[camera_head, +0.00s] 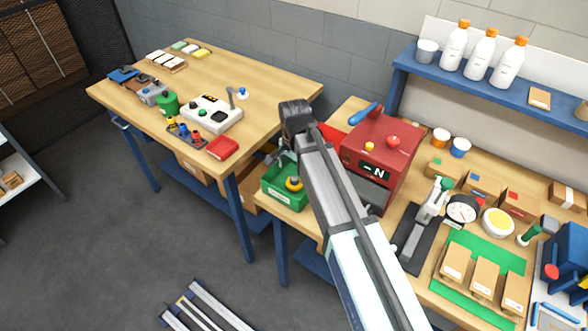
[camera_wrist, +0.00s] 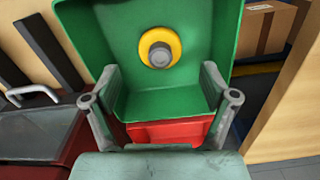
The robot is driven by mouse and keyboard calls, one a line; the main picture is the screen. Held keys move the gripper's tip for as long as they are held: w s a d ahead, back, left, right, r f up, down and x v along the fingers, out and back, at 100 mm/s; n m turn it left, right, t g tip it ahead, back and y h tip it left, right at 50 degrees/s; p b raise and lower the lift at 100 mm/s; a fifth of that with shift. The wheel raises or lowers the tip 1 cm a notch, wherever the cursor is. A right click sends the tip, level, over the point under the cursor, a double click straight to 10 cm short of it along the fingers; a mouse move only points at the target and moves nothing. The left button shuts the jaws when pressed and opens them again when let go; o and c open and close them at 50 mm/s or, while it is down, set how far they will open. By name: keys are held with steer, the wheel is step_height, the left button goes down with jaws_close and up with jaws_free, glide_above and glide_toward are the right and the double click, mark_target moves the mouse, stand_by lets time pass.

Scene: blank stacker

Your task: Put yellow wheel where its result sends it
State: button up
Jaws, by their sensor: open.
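The yellow wheel (camera_head: 293,183) with a grey hub lies inside a green bin (camera_head: 275,200) at the near left corner of the right bench. In the wrist view the yellow wheel (camera_wrist: 147,38) lies on the floor of the green bin (camera_wrist: 105,32). My gripper (camera_head: 281,158) is above the bin, open and empty. In the wrist view its two fingers (camera_wrist: 162,82) are spread apart, with the wheel beyond them. A red machine (camera_head: 385,145) with a small display reading "- N" stands right of the bin. My arm hides part of the bin and machine.
A red bin (camera_wrist: 168,132) sits close beside the green bin. The left table (camera_head: 270,85) holds a white device (camera_head: 211,113), a green container (camera_head: 167,102) and a red block (camera_head: 222,147). The right bench carries a press, a dial and boxes. A blue shelf (camera_head: 480,90) overhangs it.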

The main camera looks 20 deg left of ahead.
mark_target(294, 179)
step_height(294, 179, up, 13)
steer(key=b, duration=0.2)
steer(key=shift+r+b, duration=0.15)
steer(key=shift+b, duration=0.25)
stand_by(0.5)
